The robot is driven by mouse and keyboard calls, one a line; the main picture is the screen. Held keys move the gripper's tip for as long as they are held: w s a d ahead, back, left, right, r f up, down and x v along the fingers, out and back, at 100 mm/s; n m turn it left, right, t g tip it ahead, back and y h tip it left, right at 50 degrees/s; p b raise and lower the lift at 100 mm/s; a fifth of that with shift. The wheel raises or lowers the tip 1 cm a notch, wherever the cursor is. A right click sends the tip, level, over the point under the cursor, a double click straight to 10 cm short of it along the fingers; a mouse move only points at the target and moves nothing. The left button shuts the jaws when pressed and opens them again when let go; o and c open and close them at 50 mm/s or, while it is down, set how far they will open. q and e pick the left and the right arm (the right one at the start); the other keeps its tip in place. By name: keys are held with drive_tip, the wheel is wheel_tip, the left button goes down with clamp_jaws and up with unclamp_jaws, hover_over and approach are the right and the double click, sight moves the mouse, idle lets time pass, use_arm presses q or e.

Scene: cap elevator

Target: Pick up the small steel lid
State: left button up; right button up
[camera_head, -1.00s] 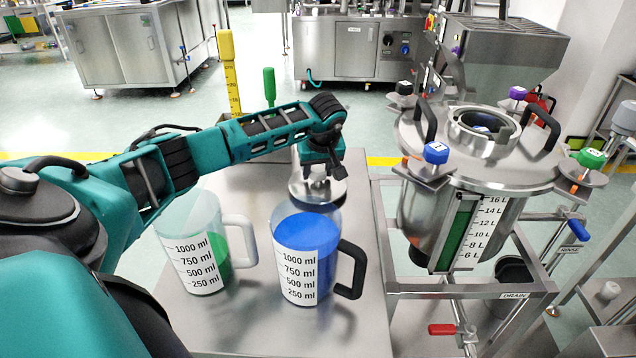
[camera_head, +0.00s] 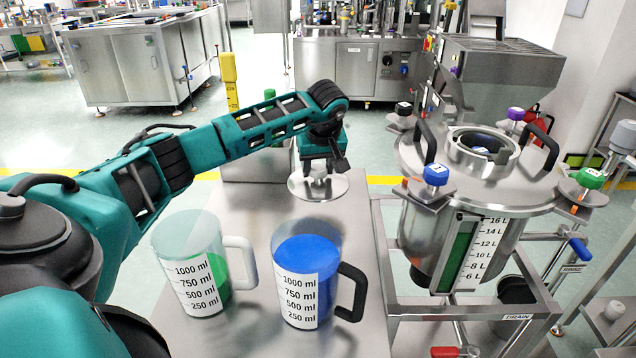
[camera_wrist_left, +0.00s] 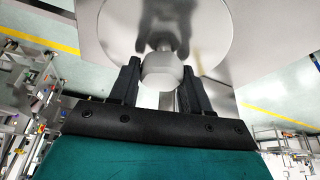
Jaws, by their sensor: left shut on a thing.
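The small steel lid (camera_head: 300,188) is a round shiny disc behind the two jugs in the head view. It also shows in the left wrist view (camera_wrist_left: 205,25), with a pale knob (camera_wrist_left: 161,70) at its middle. My left gripper (camera_head: 319,172) is over the lid and shut on its knob, with one dark finger on each side in the wrist view (camera_wrist_left: 158,85). I cannot tell whether the lid touches the table or hangs just above it. My right gripper is not in view.
A jug with green liquid (camera_head: 180,255) and a jug with blue liquid (camera_head: 293,250) stand on the steel table (camera_head: 240,335) in front of the lid. A steel vessel (camera_head: 440,215) with knobs and an open round port (camera_head: 482,152) stands to the right.

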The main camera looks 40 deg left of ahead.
sight(318, 165)
use_arm(q)
wheel_tip(318, 165, up, 14)
drive_tip(key=shift+f+p, duration=0.15)
drive_tip(key=shift+p, duration=0.15)
drive_tip(key=shift+d, duration=0.1)
